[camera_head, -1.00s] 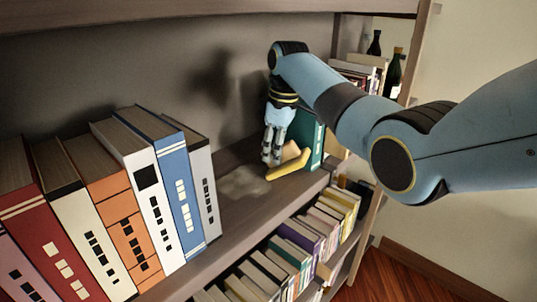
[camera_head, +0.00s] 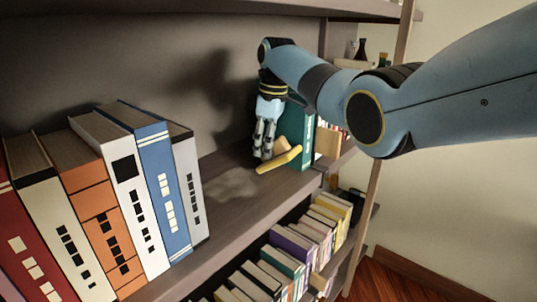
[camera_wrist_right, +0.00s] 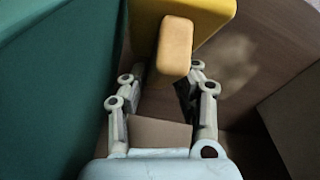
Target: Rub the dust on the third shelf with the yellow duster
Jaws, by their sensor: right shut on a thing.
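The yellow duster (camera_head: 279,160) is a flat yellow piece with a paler block-like handle (camera_wrist_right: 175,47) on top. My right gripper (camera_head: 263,154) is shut on this handle, with its fingers pointing down. The duster is low at the shelf board, close beside a green book (camera_head: 303,135). Whether it touches the board cannot be told. A pale dust patch (camera_head: 232,186) lies on the shelf (camera_head: 225,215), left of the duster. The dust also shows in the wrist view (camera_wrist_right: 237,52), beside the yellow piece. My left gripper is not in view.
A row of upright books, with a blue one (camera_head: 163,180) and a grey one (camera_head: 190,185), stands left of the dust. A lower shelf holds several books (camera_head: 290,250). An upper board (camera_head: 190,12) runs above. The board between the books is otherwise clear.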

